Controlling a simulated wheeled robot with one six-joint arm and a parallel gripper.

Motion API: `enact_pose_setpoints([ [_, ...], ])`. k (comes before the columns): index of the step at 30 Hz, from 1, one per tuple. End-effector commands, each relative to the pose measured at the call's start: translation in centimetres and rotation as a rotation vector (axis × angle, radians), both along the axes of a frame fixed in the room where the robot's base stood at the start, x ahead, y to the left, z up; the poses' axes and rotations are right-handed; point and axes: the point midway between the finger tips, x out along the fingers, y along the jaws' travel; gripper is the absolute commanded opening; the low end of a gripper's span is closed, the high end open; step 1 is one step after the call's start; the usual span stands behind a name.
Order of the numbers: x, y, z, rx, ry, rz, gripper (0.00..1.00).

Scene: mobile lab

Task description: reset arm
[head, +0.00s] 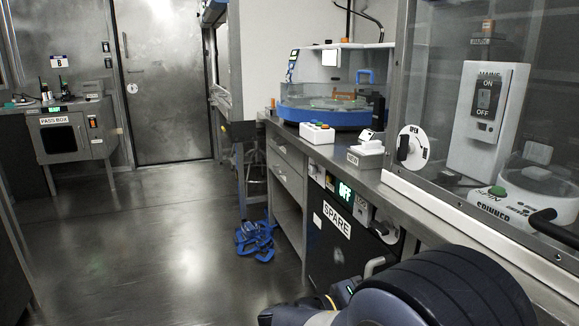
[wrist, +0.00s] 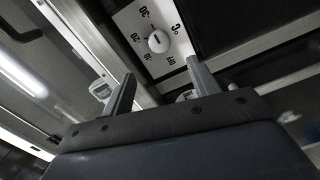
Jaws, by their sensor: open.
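My gripper (wrist: 160,69) shows in the wrist view with its two grey fingers wide apart and nothing between them. Past the fingertips is a white temperature dial (wrist: 158,40) with a round knob and numbers marked in °C. I cannot tell whether the fingers touch anything; the dial looks apart from them. In the head view my dark, rounded arm (head: 440,295) is folded low at the bottom right, in front of the counter. My gripper's fingers cannot be made out there.
Close to my arm are a black cabinet marked SPARE (head: 336,220) with a lit OFF display and a glass-fronted enclosure (head: 480,130). A blue-rimmed machine (head: 322,115) stands on the counter. A blue tangled object (head: 257,240) lies on the floor. The floor (head: 150,240) at left is clear.

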Motion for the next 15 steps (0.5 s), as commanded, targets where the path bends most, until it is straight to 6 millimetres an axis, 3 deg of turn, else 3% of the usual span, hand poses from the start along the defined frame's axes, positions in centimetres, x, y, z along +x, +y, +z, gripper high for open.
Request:
enact_pose_setpoints([
  [15, 2.6, -7.6, -0.2, 0.001, -0.001, -0.006, 0.57],
])
